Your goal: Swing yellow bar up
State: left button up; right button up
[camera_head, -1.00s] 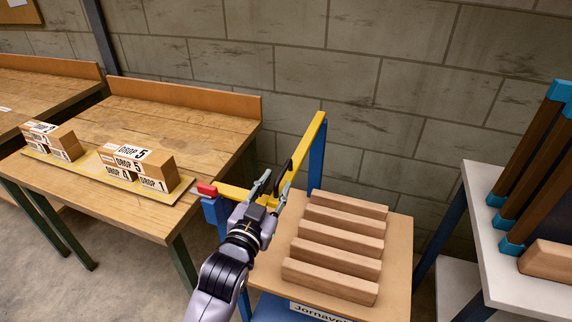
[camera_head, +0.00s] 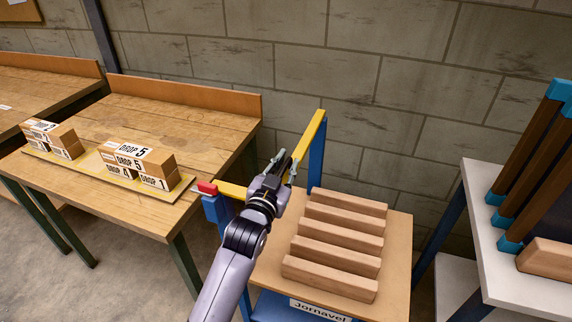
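The yellow bar (camera_head: 309,135) slants from the top of a blue post (camera_head: 317,155) at the back toward the front left of the cart. A shorter yellow piece (camera_head: 232,190) with a red end block (camera_head: 207,188) lies level near the front blue post (camera_head: 216,209). My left gripper (camera_head: 285,163) is at the lower part of the bar, its fingers apart on either side of it. The gripper hides the bar's near end, and I cannot tell whether the fingers touch the bar. My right gripper is out of view.
The cart top (camera_head: 392,240) carries several wooden blocks (camera_head: 335,240) close to the gripper's right. A workbench (camera_head: 180,108) with labelled "DROP" boxes (camera_head: 138,158) stands at left. A grey table (camera_head: 490,240) with dark bars stands at right. A block wall (camera_head: 400,60) is behind.

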pick_arm(q)
grip_shut()
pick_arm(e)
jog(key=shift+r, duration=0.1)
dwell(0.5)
